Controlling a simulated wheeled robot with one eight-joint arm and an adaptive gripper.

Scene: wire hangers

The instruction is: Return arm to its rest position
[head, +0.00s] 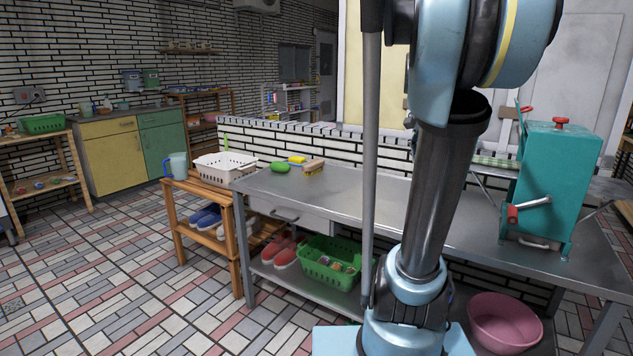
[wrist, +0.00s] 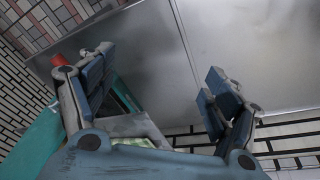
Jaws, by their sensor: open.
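My gripper (wrist: 160,65) shows in the wrist view with its two blue-grey fingers wide apart and nothing between them. The bare grey metal table top (wrist: 240,50) lies beyond the fingers. In the head view my arm rises in front of the metal table (head: 335,186), bent at an upper joint near the top of the picture. The gripper itself is outside the head view. No wire hangers can be made out in either view.
A teal machine (head: 553,180) with a red knob and crank stands on the table's right. A green object, a sponge and a brush (head: 313,166) lie at its left end. A wooden rack with a white basket (head: 222,168) adjoins it. A pink basin (head: 504,320) sits below. Floor at left is clear.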

